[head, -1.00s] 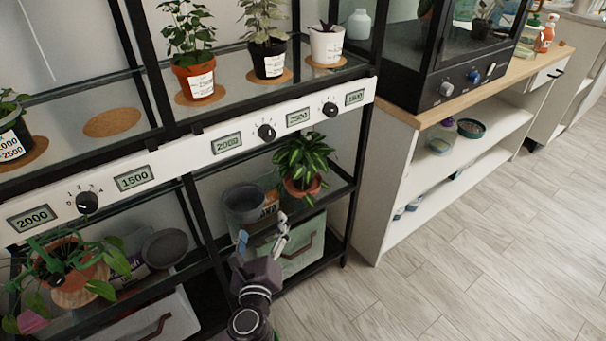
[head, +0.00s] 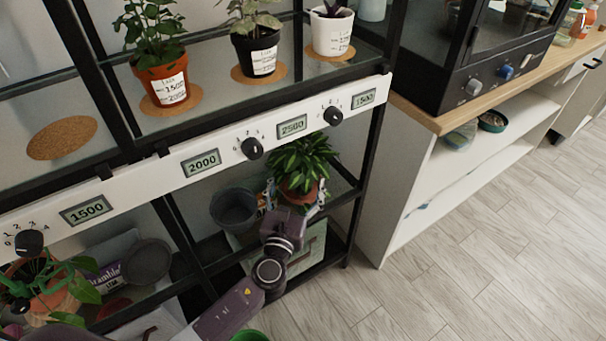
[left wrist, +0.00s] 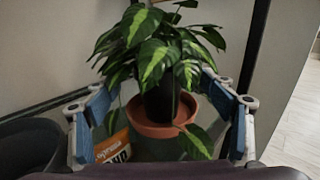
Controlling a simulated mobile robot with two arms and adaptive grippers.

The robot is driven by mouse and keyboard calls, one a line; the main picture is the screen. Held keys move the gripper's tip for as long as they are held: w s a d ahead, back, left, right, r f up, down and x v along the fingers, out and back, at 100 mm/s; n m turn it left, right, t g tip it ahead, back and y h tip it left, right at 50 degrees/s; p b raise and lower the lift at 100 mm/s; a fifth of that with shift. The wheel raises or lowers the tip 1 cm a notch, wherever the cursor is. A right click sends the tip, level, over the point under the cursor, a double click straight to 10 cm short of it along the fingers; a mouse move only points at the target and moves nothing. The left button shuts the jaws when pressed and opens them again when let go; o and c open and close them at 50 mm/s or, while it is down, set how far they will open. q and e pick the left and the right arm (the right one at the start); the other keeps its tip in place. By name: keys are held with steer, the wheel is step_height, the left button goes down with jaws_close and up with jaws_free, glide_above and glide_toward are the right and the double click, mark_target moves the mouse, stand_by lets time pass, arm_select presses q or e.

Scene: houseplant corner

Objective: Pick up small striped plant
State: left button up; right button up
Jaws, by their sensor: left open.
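The small striped plant (head: 303,158) stands on the lower shelf of the rack. It has green leaves with pale stripes. In the left wrist view the plant (left wrist: 155,55) fills the upper middle; its dark pot stands in a terracotta-coloured dish (left wrist: 155,128). My left gripper (head: 293,200) is open in front of it, with one finger to each side. In the left wrist view the open fingers (left wrist: 162,105) frame the pot and dish from left and right, with no clear contact. Part of the pot is hidden by leaves. My right gripper is not in view.
A grey pot (head: 233,210) stands close left of the plant. An orange-labelled package (left wrist: 112,147) lies low near the left finger. The white control strip (head: 200,162) and upper shelf are above; a black rack post (head: 367,165) is to the right. Open floor (head: 480,250) lies right.

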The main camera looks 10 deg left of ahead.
mark_target(305, 160)
arm_select(q)
steer(key=w+b, duration=0.1)
steer(key=w, duration=0.4)
steer(key=shift+w, duration=0.2)
steer(key=shift+c, duration=0.3)
steer(key=c, duration=1.3)
